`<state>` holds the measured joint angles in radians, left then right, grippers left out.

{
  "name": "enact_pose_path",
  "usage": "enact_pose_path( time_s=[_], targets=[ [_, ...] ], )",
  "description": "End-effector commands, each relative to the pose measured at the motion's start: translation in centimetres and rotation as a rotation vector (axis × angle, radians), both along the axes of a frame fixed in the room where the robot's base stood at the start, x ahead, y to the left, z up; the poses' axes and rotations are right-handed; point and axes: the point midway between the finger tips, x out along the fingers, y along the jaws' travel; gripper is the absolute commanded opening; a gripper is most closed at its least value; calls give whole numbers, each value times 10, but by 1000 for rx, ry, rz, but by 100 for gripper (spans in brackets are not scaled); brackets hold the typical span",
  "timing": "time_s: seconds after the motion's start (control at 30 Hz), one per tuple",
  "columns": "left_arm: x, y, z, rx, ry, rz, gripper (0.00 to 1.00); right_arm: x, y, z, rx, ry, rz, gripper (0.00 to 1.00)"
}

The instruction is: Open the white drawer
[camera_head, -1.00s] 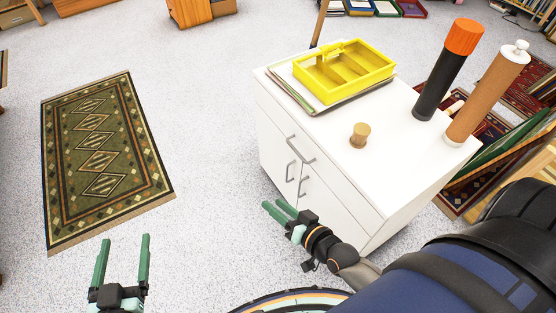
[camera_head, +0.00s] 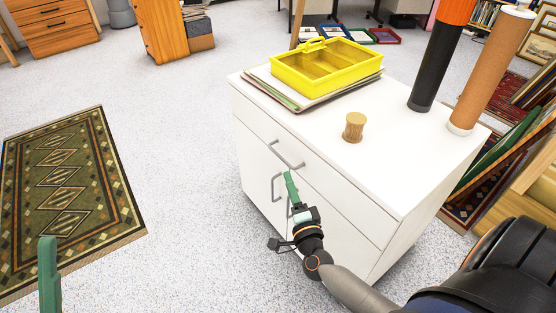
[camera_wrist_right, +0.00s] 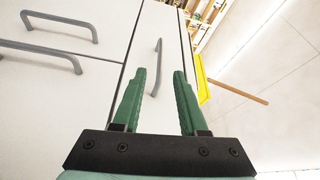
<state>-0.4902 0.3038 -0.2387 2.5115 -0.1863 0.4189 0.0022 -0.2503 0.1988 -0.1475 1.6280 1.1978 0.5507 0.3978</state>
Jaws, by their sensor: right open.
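The white drawer (camera_head: 318,175) is the top front of a white cabinet and looks shut. Its grey bar handle (camera_head: 287,155) shows in the head view. My right gripper (camera_head: 291,182) is just in front of the drawer, near the handle. In the right wrist view my right gripper (camera_wrist_right: 160,82) is open and empty, and the drawer handle (camera_wrist_right: 157,60) appears ahead between its fingertips, with no visible grasp. My left gripper (camera_head: 48,272) shows only as one green finger at the lower left; the rest is cut off.
Below the drawer are two door handles (camera_head: 275,187). On the cabinet top are a yellow tray (camera_head: 345,80) on papers, a small wooden piece (camera_head: 354,127) and two tall tubes (camera_head: 438,60). A patterned rug (camera_head: 75,190) lies left, with clear floor between.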

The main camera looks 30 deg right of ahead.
Motion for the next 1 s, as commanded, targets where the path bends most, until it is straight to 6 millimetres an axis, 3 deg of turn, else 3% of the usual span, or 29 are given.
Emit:
enact_pose_path(
  time_s=[0.3, 0.5, 0.97, 1.0],
  targets=[
    [1, -1, -18, -10, 17, -15, 83, 63, -20, 4, -2, -3, 1, 42],
    [2, -2, -25, -9, 22, -18, 83, 90, -29, 6, -3, -1, 1, 42],
    [2, -3, -28, -3, 23, -17, 83, 101, -32, 8, -3, 0, 1, 42],
    [2, -3, -28, -3, 23, -17, 83, 101, -32, 8, -3, 0, 1, 39]
  ],
)
